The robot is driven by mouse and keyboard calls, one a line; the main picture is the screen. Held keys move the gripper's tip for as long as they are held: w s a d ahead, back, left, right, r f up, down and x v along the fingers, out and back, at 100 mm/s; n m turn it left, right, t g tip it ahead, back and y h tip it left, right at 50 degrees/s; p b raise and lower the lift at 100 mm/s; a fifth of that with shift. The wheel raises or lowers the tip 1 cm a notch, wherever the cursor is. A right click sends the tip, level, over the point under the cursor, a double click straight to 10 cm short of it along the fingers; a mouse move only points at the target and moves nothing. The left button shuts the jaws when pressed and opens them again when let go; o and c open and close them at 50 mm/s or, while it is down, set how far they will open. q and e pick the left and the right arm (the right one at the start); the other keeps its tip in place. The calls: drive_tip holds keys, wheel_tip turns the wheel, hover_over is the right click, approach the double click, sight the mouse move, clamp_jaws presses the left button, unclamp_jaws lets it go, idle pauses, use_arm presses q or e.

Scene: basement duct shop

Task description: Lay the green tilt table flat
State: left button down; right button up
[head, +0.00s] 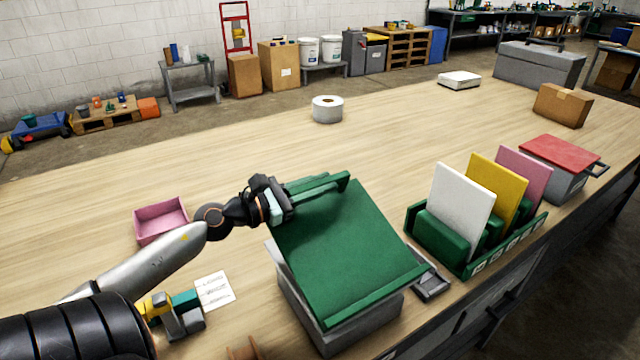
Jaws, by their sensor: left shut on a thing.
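The green tilt table (345,240) is a flat green board with a ledge along its near edge and a green bar (325,187) at its far edge. It sits tilted on a grey box-shaped base (325,318), its far side raised and its near side low. My left gripper (284,200) is at the far left corner of the board, shut on the green bar there. The fingertips are partly hidden by the gripper body. My right gripper is not in view.
A green rack (462,258) with white, yellow and pink panels stands to the right, near a grey box with a red lid (560,152). A pink tray (160,220) and a paper sheet (214,291) lie to the left. The bench behind the tilt table is mostly clear.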

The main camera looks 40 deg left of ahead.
sight(311, 206)
use_arm(q)
drive_tip(key=shift+f, duration=0.1)
drive_tip(key=a+f+n+b, duration=0.1)
drive_tip(key=f+b, duration=0.1)
drive_tip(key=a+f+n+b, duration=0.1)
drive_tip(key=f+b, duration=0.1)
drive_tip(key=w+a+f+n+b, duration=0.1)
drive_tip(key=f+b, duration=0.1)
drive_tip(key=f, duration=0.1)
drive_tip(key=shift+f+n, duration=0.1)
drive_tip(key=shift+n, duration=0.2)
drive_tip(key=shift+a+f+n, duration=0.2)
drive_tip(key=shift+f+n, duration=0.1)
drive_tip(key=shift+f, duration=0.1)
drive_tip(key=c, duration=0.8)
unclamp_jaws()
drive_tip(key=shift+r, duration=0.1)
